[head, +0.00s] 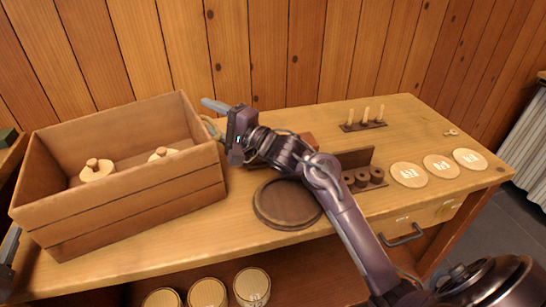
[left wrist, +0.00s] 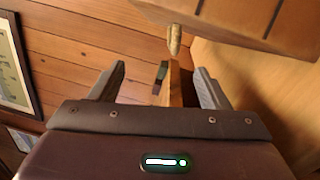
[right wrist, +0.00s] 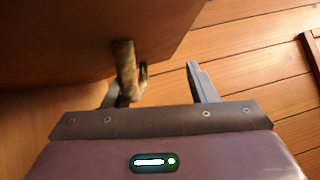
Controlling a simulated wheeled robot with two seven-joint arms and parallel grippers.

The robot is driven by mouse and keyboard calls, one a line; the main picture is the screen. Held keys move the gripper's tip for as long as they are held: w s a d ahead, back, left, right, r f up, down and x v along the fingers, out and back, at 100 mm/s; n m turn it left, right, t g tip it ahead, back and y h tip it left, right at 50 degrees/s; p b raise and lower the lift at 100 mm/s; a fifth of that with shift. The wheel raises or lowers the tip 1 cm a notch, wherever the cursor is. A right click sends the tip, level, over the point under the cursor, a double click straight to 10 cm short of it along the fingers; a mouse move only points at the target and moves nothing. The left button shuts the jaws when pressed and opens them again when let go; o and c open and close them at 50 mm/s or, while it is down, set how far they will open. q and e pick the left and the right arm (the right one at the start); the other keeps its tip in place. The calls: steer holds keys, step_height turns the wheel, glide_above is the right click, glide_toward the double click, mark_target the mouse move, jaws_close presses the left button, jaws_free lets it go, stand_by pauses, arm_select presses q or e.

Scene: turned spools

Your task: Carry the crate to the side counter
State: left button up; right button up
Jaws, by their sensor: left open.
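The crate (head: 135,205) is an open wooden box on the left of the workbench, with pale round knobbed pieces (head: 97,170) inside. My right gripper (head: 214,108) is at the crate's right end, by a rope handle (head: 211,128). In the right wrist view this handle (right wrist: 128,72) hangs from the crate, close to the left finger; the fingers stand apart and hold nothing. My left gripper (head: 9,248) shows only partly at the head view's left edge. In the left wrist view its fingers are open, and the other handle (left wrist: 174,40) hangs just beyond them, apart from them.
A wooden surface with a green item (head: 8,136) is cut off at the far left; I cannot tell if it is the side counter. The workbench (head: 235,225) also bears a round dark tray (head: 285,204), a peg rack (head: 363,125) and pale discs (head: 440,167). Jars (head: 252,287) stand below.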

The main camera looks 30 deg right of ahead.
steer(key=o, duration=0.4)
steer(key=f, duration=0.3)
steer(key=shift+a+f+g, duration=0.15)
steer(key=shift+a+g, duration=0.1)
steer(key=shift+g, duration=0.05)
steer(key=shift+s+d, duration=0.15)
steer(key=shift+s, duration=0.35)
steer(key=s+d+r, duration=0.2)
steer(key=s+d, duration=0.2)
steer(key=s, duration=0.2)
steer(key=shift+p, duration=0.3)
steer(key=shift+r, duration=0.1)
